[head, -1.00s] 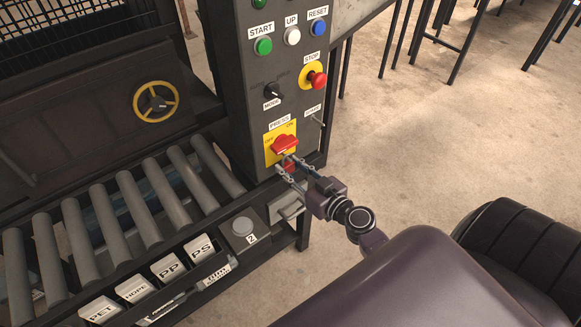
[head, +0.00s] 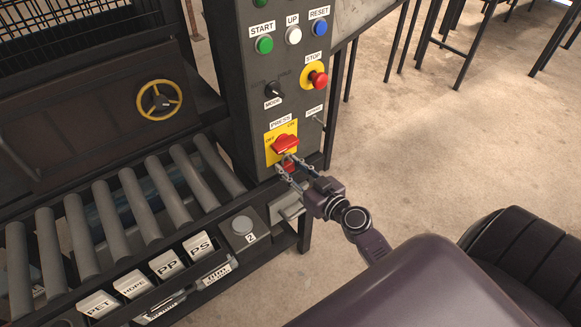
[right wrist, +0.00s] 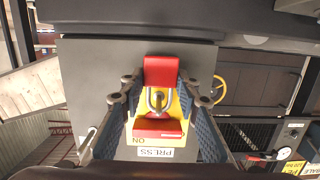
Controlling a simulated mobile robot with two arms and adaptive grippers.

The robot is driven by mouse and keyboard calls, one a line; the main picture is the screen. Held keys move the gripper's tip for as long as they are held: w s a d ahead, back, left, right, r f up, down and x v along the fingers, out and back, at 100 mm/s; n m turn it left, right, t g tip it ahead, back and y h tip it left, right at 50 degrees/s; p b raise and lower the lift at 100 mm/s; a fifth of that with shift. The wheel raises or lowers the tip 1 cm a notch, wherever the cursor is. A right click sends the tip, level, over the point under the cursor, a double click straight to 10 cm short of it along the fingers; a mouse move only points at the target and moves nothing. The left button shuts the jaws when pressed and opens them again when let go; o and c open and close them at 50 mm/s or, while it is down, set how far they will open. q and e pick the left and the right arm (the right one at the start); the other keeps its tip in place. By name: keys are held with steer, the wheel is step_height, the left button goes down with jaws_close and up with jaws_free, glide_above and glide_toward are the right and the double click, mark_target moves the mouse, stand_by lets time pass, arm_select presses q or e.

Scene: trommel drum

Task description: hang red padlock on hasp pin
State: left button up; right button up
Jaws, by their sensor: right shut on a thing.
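The red padlock (head: 288,168) is just below the red handle (head: 285,143) of the PRESS switch on the dark control panel. My right gripper (head: 287,171) is shut on the padlock from the front. In the right wrist view, the padlock body (right wrist: 161,70) sits between the fingertips (right wrist: 160,85), and its grey shackle (right wrist: 157,100) points toward the red switch handle (right wrist: 158,128). A hasp pin is not clearly distinguishable, and I cannot tell whether the shackle is around one. My left gripper is not in view.
Above are a red STOP button (head: 318,79), a MODE knob (head: 273,90) and START, UP and RESET buttons. A roller conveyor (head: 130,205) and labelled tags (head: 167,263) lie left and below. Open floor (head: 450,130) is on the right.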

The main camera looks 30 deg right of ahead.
steer(key=o, duration=1.3)
steer(key=s+r, duration=0.1)
steer(key=s, duration=1.1)
steer(key=shift+d+r, duration=0.4)
steer(key=shift+d, duration=0.05)
steer(key=s+a+f+g, duration=0.3)
steer(key=s+f, duration=0.1)
steer(key=f, duration=0.7)
steer(key=s+a+f+g, duration=0.3)
steer(key=s+f, duration=0.1)
steer(key=f, duration=0.8)
steer(key=s+a+f+g, duration=0.3)
steer(key=s+f, duration=0.1)
steer(key=f, duration=0.7)
steer(key=s+f+g, duration=0.3)
steer(key=s+f, duration=0.4)
steer(key=s, duration=0.4)
steer(key=s+f+n+g+h, duration=0.1)
steer(key=s+f+g, duration=0.2)
steer(key=s+f, duration=0.5)
steer(key=s, duration=0.3)
steer(key=shift+s+f+n, duration=0.2)
steer(key=shift+s+n, duration=0.1)
steer(key=shift+s, duration=0.1)
steer(key=shift+a, duration=0.1)
